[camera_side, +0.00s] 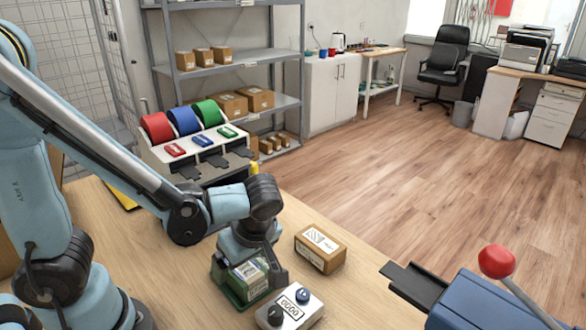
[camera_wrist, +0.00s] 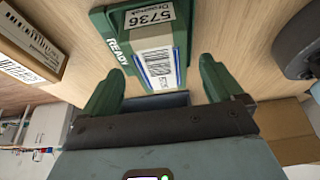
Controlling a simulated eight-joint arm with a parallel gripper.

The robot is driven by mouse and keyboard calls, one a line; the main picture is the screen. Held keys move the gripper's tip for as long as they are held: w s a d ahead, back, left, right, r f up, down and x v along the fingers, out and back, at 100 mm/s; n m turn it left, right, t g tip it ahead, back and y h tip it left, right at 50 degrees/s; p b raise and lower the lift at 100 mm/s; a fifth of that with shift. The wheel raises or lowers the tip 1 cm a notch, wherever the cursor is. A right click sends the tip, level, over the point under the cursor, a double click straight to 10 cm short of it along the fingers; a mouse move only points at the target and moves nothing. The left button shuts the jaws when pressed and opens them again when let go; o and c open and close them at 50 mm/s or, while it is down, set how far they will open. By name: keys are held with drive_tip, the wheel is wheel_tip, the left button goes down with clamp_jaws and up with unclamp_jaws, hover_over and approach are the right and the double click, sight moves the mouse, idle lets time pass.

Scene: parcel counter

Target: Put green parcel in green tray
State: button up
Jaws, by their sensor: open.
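The parcel (camera_side: 250,278), a box with green on it and a white label, sits in the small green tray (camera_side: 236,299) on the wooden counter. In the wrist view the parcel (camera_wrist: 158,62) shows its barcode label, and the tray (camera_wrist: 103,20) bears the word READY. My gripper (camera_side: 249,266) is low over the tray, with its fingers apart on either side of the parcel. In the wrist view, my gripper's green fingers (camera_wrist: 163,80) are spread with a gap to the parcel. The parcel's far side is hidden.
A brown carton (camera_side: 320,247) lies right of the tray. A white box with a knob and blue button (camera_side: 290,308) stands close in front. A blue machine with a red-ball lever (camera_side: 470,300) is at bottom right. A rack with red, blue and green rolls (camera_side: 190,125) stands behind.

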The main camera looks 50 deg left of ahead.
drive_tip(key=r+m, duration=0.1)
drive_tip(key=r, duration=0.1)
drive_tip(key=d+r+m+t+h, duration=0.1)
drive_tip(key=r+m, duration=0.1)
drive_tip(key=r, duration=0.1)
drive_tip(key=w+r+m+h, duration=0.1)
drive_tip(key=r+m, duration=0.1)
drive_tip(key=r, duration=0.1)
drive_tip(key=shift+d, duration=0.3)
drive_tip(key=m, duration=0.1)
drive_tip(key=a+m+t+h, duration=0.1)
drive_tip(key=m+t, duration=0.1)
drive_tip(key=m, duration=0.1)
drive_tip(key=shift+w+a, duration=0.15)
drive_tip(key=shift+w, duration=0.2)
drive_tip(key=a+m+t, duration=0.1)
drive_tip(key=m, duration=0.2)
drive_tip(key=w+a+r+m+t+h, duration=0.1)
drive_tip(key=m, duration=0.2)
drive_tip(key=w+a+m+t, duration=0.1)
drive_tip(key=m+t, duration=0.1)
drive_tip(key=m, duration=0.1)
drive_tip(key=shift+a+r+h, duration=0.25)
drive_tip(key=shift+r+h, duration=0.05)
